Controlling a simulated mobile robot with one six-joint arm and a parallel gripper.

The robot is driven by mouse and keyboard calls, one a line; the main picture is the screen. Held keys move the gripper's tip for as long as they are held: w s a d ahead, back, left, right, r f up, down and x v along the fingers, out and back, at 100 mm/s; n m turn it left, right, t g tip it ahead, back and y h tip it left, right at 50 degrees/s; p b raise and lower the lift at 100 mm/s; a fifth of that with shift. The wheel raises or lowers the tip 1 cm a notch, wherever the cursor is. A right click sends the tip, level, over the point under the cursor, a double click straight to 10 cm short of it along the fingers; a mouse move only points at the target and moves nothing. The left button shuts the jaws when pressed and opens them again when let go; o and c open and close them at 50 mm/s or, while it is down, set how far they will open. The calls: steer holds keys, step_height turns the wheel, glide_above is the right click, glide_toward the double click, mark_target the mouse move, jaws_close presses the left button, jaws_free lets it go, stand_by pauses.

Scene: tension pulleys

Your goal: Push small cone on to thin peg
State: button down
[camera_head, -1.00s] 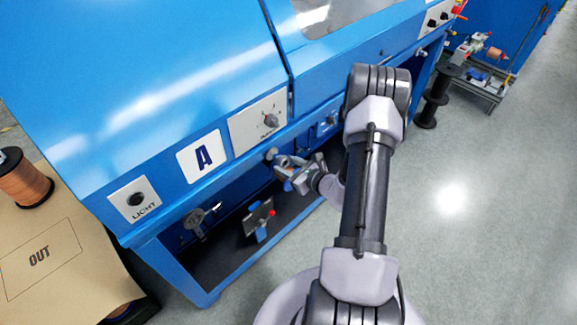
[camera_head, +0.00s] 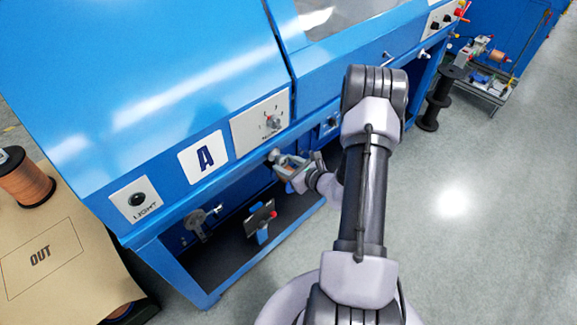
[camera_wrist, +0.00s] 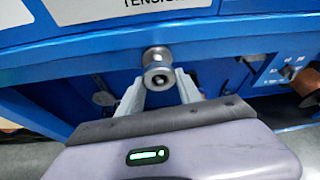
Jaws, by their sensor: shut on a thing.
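The small cone, a grey metal pulley piece (camera_wrist: 157,68), sits at the tips of my gripper (camera_wrist: 159,84) in the wrist view, in front of the blue machine's front edge. The jaws are shut on it, one finger on each side. In the head view the cone (camera_head: 274,155) shows as a small grey tip just beyond my gripper (camera_head: 284,167), close to the blue rail. The thin peg is not clearly visible; the cone may hide it. I cannot tell whether the cone touches a peg.
The blue machine (camera_head: 150,75) fills the left and top, with a knob panel (camera_head: 260,121) above my gripper. Metal fittings (camera_head: 198,222) and a bracket (camera_head: 260,217) stand in the open bay below. A copper spool (camera_head: 27,182) is far left.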

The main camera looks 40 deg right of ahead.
steer(key=shift+w, duration=0.8)
stand_by(0.5)
steer(key=c, duration=0.7)
jaws_free()
steer(key=shift+w, duration=0.1)
steer(key=shift+a, duration=0.1)
steer(key=p+v, duration=0.4)
steer(key=v, duration=1.3)
steer(key=shift+s+r, duration=0.15)
steer(key=shift+s, duration=0.05)
